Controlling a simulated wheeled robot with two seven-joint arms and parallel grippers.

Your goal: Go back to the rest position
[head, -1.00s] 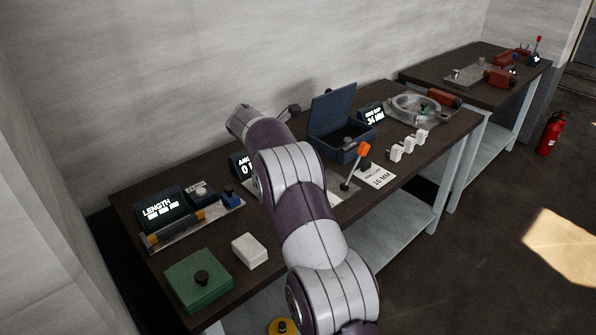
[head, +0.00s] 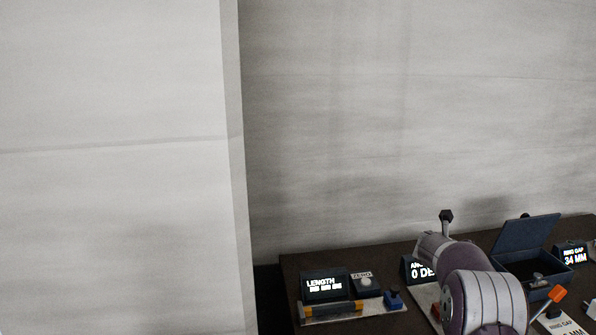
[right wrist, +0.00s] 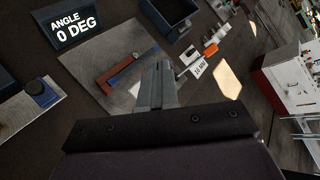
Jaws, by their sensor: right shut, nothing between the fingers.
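My right arm (head: 470,285) shows at the lower right of the head view, over the bench. Its gripper is hidden there behind the arm. In the right wrist view my right gripper (right wrist: 158,82) is shut and empty. It points toward a metal plate (right wrist: 105,52) carrying a red and blue bar (right wrist: 120,73), with no contact visible. The angle display (right wrist: 77,29) reads 0 DEG; it is partly hidden by my arm in the head view (head: 416,270). My left gripper is in neither current view.
The dark bench (head: 385,255) holds a length display (head: 325,284), a blue block (head: 394,299), an open blue box (head: 530,262) and an orange-handled lever (head: 556,293). A pale wall edge (head: 238,150) stands left of the bench.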

